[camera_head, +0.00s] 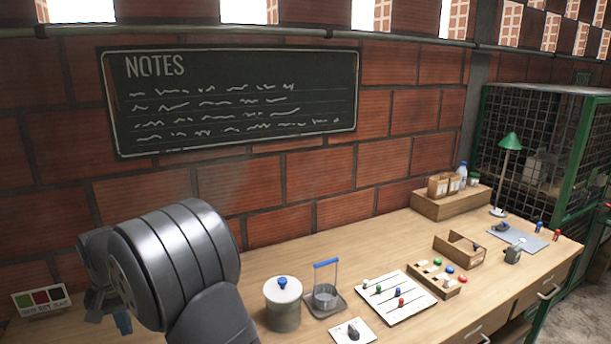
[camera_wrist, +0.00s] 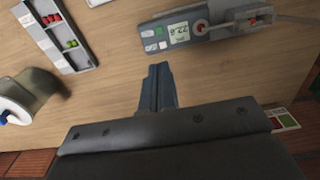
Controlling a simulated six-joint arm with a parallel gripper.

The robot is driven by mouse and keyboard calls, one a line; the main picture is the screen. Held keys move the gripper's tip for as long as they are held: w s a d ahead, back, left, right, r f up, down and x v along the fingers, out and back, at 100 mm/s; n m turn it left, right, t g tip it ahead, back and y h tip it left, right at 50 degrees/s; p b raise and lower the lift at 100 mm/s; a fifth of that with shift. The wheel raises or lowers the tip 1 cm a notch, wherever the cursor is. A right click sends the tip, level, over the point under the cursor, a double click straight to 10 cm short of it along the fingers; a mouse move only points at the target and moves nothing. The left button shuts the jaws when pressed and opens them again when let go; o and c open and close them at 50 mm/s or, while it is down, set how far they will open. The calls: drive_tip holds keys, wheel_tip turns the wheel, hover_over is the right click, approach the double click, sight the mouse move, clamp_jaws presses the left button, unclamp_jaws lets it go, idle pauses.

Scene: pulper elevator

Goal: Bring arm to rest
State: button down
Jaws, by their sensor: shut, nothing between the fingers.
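My arm shows large and grey at the left of the head view, in front of the brick wall and over the left part of the wooden workbench (camera_head: 385,242). My gripper (camera_wrist: 158,72) shows in the wrist view with its two fingers together and nothing between them. It is above the bench top, apart from the things on it.
A device with a display (camera_wrist: 177,31) lies beyond the fingertips. A red-green card (camera_head: 42,299) stands at the left.

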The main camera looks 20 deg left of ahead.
idle(0.6)
drive_tip(key=c, duration=2)
unclamp_jaws()
drive_tip(key=o, duration=2)
drive_tip(key=s+a+r+g+y, duration=0.1)
drive_tip(key=s+a+r+y, duration=0.2)
drive_tip(key=s+r, duration=0.5)
drive_tip(key=shift+a+r+y, duration=0.25)
drive_tip(key=shift+r+y, duration=0.15)
drive_tip(key=shift+y, duration=0.3)
drive_tip(key=x, duration=0.9)
drive_tip(key=shift+s+a+f, duration=0.15)
drive_tip(key=shift+s+f, duration=0.1)
drive_tip(key=shift+f, duration=0.1)
